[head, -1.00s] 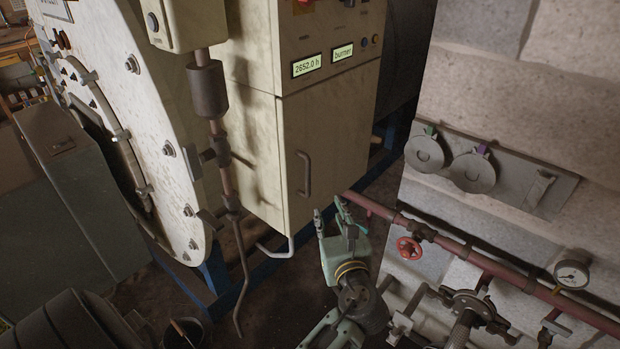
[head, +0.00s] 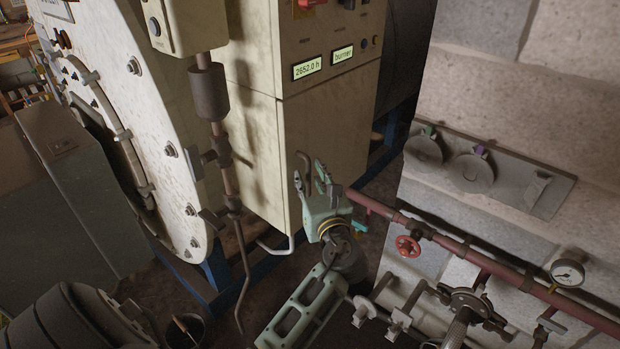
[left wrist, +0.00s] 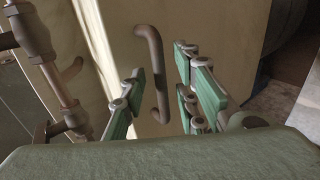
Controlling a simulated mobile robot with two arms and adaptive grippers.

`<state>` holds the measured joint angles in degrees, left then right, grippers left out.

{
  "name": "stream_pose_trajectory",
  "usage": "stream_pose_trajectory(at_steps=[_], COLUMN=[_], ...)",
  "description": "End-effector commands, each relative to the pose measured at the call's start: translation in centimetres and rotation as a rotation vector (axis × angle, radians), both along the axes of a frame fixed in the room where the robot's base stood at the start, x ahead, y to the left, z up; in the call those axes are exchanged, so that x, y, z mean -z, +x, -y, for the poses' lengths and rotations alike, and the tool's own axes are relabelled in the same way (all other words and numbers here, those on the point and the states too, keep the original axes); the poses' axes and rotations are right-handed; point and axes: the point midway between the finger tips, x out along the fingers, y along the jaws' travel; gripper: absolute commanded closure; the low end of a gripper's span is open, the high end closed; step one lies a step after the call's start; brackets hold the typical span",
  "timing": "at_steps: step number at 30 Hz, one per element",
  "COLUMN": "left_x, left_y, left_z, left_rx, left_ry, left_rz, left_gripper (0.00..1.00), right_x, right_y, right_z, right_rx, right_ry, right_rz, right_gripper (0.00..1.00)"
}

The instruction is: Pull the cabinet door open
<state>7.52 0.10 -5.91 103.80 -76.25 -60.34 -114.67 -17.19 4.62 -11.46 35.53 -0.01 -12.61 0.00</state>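The cabinet door (head: 335,135) is a cream panel below the control panel and looks shut. Its dark curved handle (head: 304,160) is partly hidden behind my left gripper (head: 309,184) in the head view. In the left wrist view the handle (left wrist: 150,70) stands upright, between the lines of the fingers and ahead of them. My left gripper is open, its green fingers (left wrist: 158,95) spread to either side of the handle's lower part. I cannot tell whether any finger touches it. My right gripper is not in view.
A red pipe (head: 430,230) with a red valve wheel (head: 408,246) runs along the block wall at the right. A thin vertical pipe (head: 228,180) stands left of the cabinet. The round boiler front (head: 130,120) is farther left.

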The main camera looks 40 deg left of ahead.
Motion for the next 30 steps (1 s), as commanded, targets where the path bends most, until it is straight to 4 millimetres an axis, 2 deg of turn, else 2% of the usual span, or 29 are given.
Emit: stream_pose_trajectory(at_steps=[2, 12, 30], left_x=[0.02, 0.04, 0.04], left_y=[-0.01, -0.03, -0.06], left_z=[0.01, 0.04, 0.14], left_rx=[0.000, 0.000, -0.001], left_ry=[0.000, 0.000, -0.001], left_rz=[0.000, -0.001, -0.002], left_gripper=[0.72, 1.00, 1.00], right_x=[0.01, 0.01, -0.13], right_y=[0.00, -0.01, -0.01], right_z=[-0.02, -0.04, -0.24], right_rx=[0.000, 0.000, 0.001], right_ry=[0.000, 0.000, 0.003], right_rz=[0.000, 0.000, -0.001], right_gripper=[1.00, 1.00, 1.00])
